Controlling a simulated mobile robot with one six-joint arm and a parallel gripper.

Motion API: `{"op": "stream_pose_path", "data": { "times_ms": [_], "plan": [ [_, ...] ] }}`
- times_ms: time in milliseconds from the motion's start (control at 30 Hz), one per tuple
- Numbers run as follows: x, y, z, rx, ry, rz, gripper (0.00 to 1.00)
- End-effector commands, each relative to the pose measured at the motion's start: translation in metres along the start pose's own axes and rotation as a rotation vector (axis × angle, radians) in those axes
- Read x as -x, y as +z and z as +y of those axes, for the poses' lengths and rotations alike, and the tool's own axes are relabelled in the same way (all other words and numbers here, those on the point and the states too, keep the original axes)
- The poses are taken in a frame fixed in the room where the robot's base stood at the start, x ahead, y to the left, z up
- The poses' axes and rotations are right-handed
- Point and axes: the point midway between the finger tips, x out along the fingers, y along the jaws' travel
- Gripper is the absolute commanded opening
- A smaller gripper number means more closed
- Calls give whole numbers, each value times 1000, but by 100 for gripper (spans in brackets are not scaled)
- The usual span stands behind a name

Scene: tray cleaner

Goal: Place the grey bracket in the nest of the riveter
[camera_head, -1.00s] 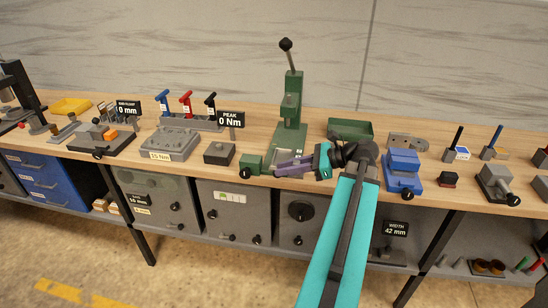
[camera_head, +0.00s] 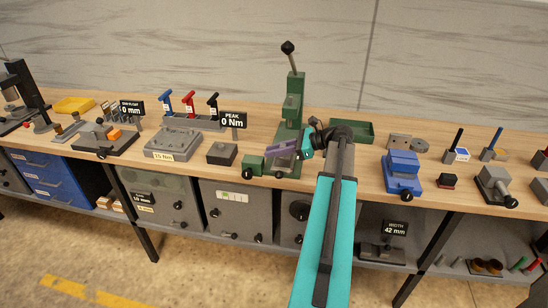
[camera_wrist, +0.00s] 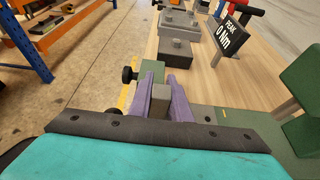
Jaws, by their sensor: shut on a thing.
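The green riveter (camera_head: 291,108), a column press with a black-knobbed lever, stands near the middle of the table. My gripper (camera_head: 276,149), with purple fingers, is low in front of its column, over the green base. In the wrist view my gripper (camera_wrist: 159,88) is shut on the grey bracket (camera_wrist: 160,101), which shows as a small grey block between the purple fingers. The fingers and arm hide most of the nest area, so I cannot tell whether the bracket touches the nest.
A green block with a black knob (camera_head: 251,166) is just left of the fingers. A dark grey block (camera_head: 221,153) and the PEAK display (camera_head: 232,119) stand further left. A green tray (camera_head: 351,130) lies behind my arm, and a blue fixture (camera_head: 402,170) is to the right.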

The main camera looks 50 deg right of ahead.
Motion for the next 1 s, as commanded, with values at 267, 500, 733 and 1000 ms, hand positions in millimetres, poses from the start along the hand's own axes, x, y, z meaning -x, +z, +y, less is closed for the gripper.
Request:
{"op": "stream_pose_path", "data": {
  "times_ms": [267, 500, 733, 1000],
  "plan": [
    [-1, 0, -2, 0, -1, -1, 0],
    [-2, -3, -2, -1, -1, -1, 0],
    [-9, -20, -2, -2, -1, -1, 0],
    [-14, -32, -2, 0, -1, -1, 0]
  ]
}}
